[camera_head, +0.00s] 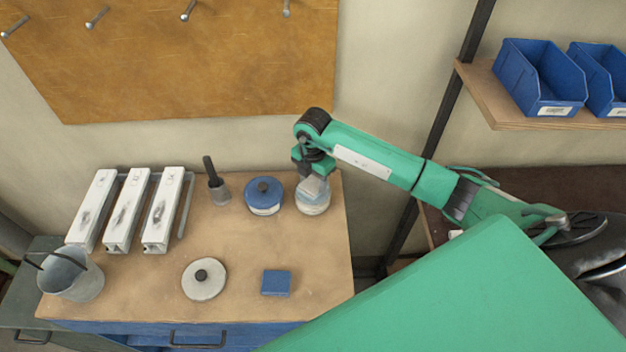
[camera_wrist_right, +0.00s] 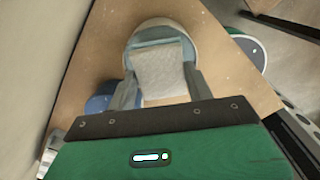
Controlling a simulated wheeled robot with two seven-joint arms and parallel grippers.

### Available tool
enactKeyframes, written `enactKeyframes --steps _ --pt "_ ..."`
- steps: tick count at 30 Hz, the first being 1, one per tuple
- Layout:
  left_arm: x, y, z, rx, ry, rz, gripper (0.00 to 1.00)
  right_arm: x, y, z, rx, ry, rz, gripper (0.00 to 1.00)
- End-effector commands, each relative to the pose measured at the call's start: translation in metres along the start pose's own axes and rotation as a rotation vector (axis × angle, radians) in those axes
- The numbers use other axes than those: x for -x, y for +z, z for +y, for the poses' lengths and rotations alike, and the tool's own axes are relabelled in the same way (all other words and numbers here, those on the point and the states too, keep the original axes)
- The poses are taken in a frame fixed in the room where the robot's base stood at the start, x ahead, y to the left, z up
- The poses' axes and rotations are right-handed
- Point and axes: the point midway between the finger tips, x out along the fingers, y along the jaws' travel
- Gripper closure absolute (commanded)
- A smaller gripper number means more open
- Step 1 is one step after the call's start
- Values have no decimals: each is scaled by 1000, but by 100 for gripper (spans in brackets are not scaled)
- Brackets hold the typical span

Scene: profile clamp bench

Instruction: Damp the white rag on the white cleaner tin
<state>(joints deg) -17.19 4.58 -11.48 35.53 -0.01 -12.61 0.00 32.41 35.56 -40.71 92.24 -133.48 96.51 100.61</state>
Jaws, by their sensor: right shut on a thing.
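My right gripper (camera_head: 314,172) points down at the back right of the bench, over the white cleaner tin (camera_head: 312,209). It is shut on the white rag (camera_head: 314,187), which sits at the top of the tin. In the right wrist view the rag (camera_wrist_right: 160,72) hangs as a pale woven patch between the two fingers (camera_wrist_right: 162,88). The tin's round rim (camera_wrist_right: 160,25) shows behind and around it. The rag is at or just above the tin's top; I cannot tell whether it touches. My left gripper is not in view.
A pale round disc (camera_head: 205,281) with a dark knob and a blue block (camera_head: 276,283) lie in front. White profiles (camera_head: 127,210), a dark-handled brush (camera_head: 218,190) and a bucket (camera_head: 72,277) are farther left.

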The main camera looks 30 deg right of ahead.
Motion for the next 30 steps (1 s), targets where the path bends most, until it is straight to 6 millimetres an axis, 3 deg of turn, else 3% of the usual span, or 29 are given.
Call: enactKeyframes --steps 18,30 --pt "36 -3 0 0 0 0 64 53 0 0 1 0 0 66" --pt "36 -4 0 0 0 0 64 54 0 0 0 0 0 66"
